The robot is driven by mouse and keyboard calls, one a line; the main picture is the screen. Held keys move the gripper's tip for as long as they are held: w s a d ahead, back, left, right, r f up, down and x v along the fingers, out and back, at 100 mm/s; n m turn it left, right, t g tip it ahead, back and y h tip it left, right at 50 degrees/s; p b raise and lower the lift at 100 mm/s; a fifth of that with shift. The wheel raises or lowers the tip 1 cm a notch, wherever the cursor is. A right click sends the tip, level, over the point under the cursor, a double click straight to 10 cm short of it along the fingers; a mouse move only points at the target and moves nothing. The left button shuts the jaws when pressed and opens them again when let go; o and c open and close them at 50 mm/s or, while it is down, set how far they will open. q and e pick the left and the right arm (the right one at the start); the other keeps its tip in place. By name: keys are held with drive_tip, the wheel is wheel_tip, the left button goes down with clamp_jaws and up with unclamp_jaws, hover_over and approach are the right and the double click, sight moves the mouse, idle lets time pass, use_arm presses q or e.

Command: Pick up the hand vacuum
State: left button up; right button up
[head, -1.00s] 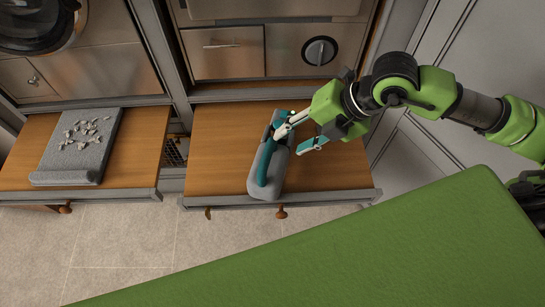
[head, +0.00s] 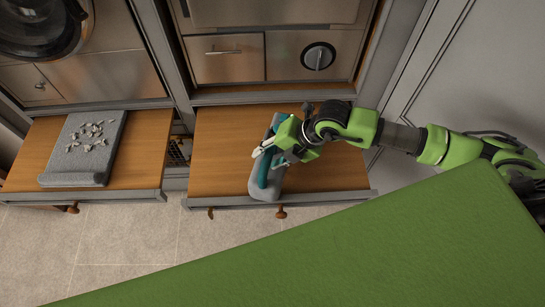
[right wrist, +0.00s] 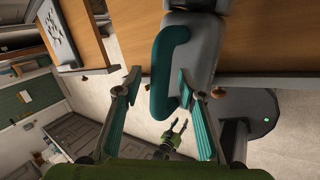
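The hand vacuum (head: 264,186) is grey with a teal handle and lies lengthwise on the right wooden bench shelf. In the right wrist view its teal handle (right wrist: 161,65) stands out beside the grey body (right wrist: 205,42). My right gripper (head: 267,158) is over the vacuum and hides part of it. In the right wrist view my right gripper (right wrist: 159,82) is open, its fingertips on either side of the handle. The right-hand fingertip is very near the handle; contact cannot be told. My left gripper (right wrist: 178,127) shows small in the right wrist view, fingers apart and empty.
A grey mat (head: 72,172) with pale pebble-like bits (head: 90,135) lies on the left wooden shelf (head: 143,155). The right shelf (head: 220,150) is bare around the vacuum. Steel cabinet fronts (head: 285,55) stand behind. Tiled floor (head: 130,235) lies in front.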

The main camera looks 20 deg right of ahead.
drive_tip(key=shift+w+a+f, duration=0.15)
drive_tip(key=shift+a+f, duration=0.1)
drive_tip(key=shift+f, duration=0.15)
clamp_jaws()
drive_tip(key=shift+r, duration=0.1)
drive_tip(key=shift+w+r, duration=0.1)
drive_tip(key=shift+r, duration=0.05)
